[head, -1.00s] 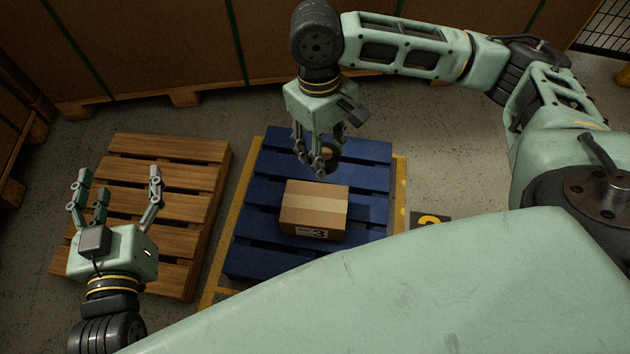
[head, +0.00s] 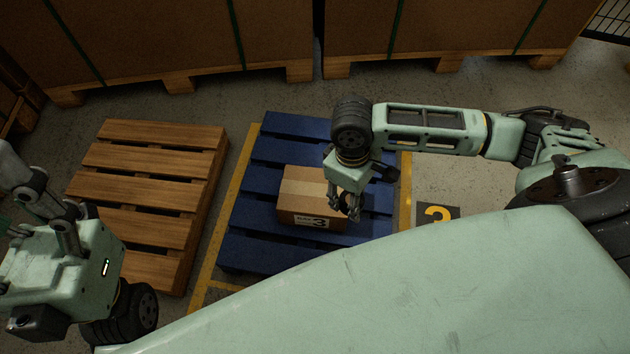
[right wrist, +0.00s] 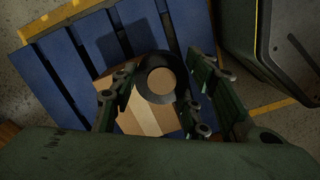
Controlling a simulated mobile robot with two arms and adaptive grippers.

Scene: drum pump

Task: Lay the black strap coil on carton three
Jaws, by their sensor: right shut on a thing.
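Carton three (head: 300,205), a brown box with a pale tape band and a "3" label, sits on the blue pallet (head: 255,225). It also shows in the right wrist view (right wrist: 145,115). My right gripper (head: 347,208) is at the carton's right end, pointing down, shut on the black strap coil (head: 354,205). In the right wrist view the coil (right wrist: 160,58) is a dark ring between the fingers, with carton visible through its hole. I cannot tell whether the coil touches the carton. My left gripper (head: 40,205) is open and empty at the left edge, partly cut off.
An empty wooden pallet (head: 150,160) lies left of the blue one, with a yellow floor line (head: 224,225) between them. Large brown crates (head: 160,45) stand behind.

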